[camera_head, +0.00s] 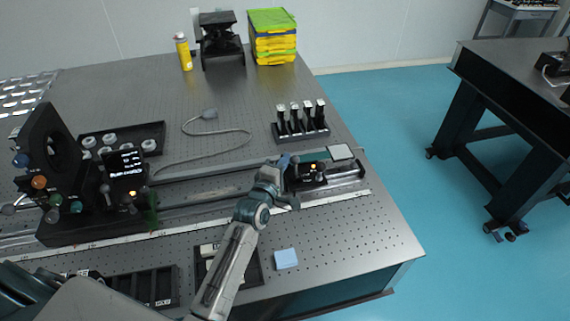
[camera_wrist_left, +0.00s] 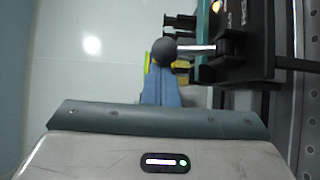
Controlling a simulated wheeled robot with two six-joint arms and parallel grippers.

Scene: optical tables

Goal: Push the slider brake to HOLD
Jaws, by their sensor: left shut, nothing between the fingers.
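The slider (camera_head: 312,172), a dark block with a small amber light, sits on the rail at the right part of the table. In the left wrist view its dark body (camera_wrist_left: 250,40) fills the upper right. A brake lever with a black ball knob (camera_wrist_left: 164,51) and a bright metal rod sticks out to the left from it. My left gripper (camera_head: 284,161) is shut and empty, close beside the slider's left end. In the left wrist view its blue fingers (camera_wrist_left: 160,90) end right by the knob; I cannot tell whether they touch. HOLD markings are not readable. My right gripper is not in view.
The long rail (camera_head: 200,195) runs across the optical table (camera_head: 375,235). A rack of several upright posts (camera_head: 300,122) stands behind the slider. A dark instrument with a display (camera_head: 125,170) stands at the left. A blue pad (camera_head: 286,259) lies in front.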

